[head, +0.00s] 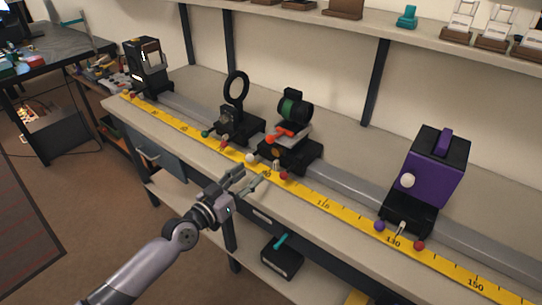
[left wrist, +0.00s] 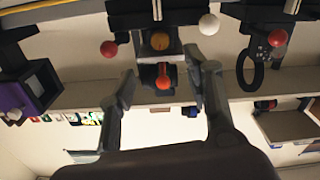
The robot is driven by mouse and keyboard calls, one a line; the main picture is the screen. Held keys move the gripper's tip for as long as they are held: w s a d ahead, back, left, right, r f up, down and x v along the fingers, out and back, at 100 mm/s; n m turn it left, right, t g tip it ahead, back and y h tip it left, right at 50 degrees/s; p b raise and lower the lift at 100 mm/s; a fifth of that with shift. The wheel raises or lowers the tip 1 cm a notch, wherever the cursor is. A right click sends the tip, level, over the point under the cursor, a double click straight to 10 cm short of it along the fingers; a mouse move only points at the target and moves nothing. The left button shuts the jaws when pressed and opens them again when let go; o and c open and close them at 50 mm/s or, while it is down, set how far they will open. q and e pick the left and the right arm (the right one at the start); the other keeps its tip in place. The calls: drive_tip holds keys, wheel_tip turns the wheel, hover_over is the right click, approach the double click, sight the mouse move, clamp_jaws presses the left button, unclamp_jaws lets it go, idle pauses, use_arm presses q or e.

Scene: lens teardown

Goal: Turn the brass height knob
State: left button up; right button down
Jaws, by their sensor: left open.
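The brass height knob (head: 276,152) is a small round disc on the front of the black carriage (head: 304,158) under the green-ringed lens (head: 290,107). In the left wrist view the brass knob (left wrist: 160,41) shows face-on, beyond the fingertips and roughly between them. An orange-red knob (head: 270,139) sits near it and shows in the wrist view (left wrist: 163,83). My left gripper (head: 248,182) is open and empty, in front of the carriage and apart from the knob. My right gripper is in neither view.
A white ball (head: 249,158) and a red ball (head: 284,176) stick out at the carriage's front. A ring holder (head: 236,88) stands left on the rail; a purple box (head: 438,172) stands right. A yellow scale (head: 330,208) runs along the bench front.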

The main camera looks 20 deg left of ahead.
sight(275, 153)
use_arm(q)
drive_tip(key=x, duration=1)
drive_tip(key=shift+w+d+f, duration=0.15)
drive_tip(key=shift+w, duration=0.25)
drive_tip(key=shift+c, duration=0.3)
clamp_jaws()
